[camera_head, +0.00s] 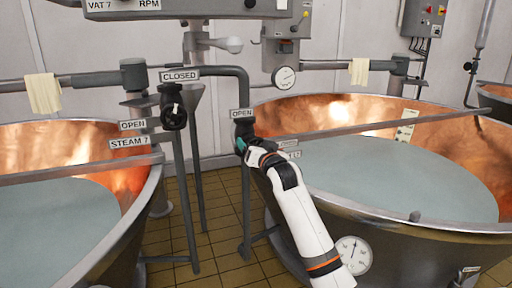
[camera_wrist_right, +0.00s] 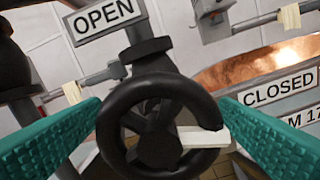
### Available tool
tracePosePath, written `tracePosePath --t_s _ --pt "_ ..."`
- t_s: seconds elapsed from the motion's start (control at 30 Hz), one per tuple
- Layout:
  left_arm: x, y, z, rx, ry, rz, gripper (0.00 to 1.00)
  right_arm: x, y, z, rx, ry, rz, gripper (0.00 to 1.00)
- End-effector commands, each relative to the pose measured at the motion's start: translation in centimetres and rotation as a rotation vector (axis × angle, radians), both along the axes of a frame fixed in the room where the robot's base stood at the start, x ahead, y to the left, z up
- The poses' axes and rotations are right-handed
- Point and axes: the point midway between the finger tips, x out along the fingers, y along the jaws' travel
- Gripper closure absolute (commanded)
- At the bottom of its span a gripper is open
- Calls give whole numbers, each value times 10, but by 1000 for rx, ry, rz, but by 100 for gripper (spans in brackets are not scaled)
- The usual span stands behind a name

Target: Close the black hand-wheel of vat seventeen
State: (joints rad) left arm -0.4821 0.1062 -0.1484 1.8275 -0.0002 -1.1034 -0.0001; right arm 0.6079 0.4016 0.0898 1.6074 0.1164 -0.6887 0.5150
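The black hand-wheel of vat seventeen (camera_wrist_right: 112,115) fills the middle of the right wrist view. Its white pointer (camera_wrist_right: 203,136) points right, a little below the CLOSED sign (camera_wrist_right: 280,88). The OPEN sign (camera_wrist_right: 104,18) is at upper left. My right gripper (camera_wrist_right: 160,112) is open, with one teal finger on each side of the wheel; I cannot tell whether they touch it. In the head view my right gripper (camera_head: 246,147) covers most of this wheel, below another OPEN sign (camera_head: 241,113). My left gripper is not in view.
The copper vat (camera_head: 385,165) with pale liquid stands right of the wheel. Vat 7 (camera_head: 110,245) is at left; its black hand-wheel (camera_head: 173,115) sits below a CLOSED sign (camera_head: 180,75). Pipes and legs stand between the vats on the tiled floor (camera_head: 215,215).

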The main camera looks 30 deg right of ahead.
Motion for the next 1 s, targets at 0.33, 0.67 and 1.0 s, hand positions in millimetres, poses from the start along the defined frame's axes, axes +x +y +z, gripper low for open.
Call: tracePosePath --t_s 0.33,0.67,1.0 --pt "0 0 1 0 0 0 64 -5 2 0 -3 1 0 18" --pt "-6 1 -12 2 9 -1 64 -64 16 0 -3 2 0 18" --pt "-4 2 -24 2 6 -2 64 -113 27 0 -1 0 0 18"
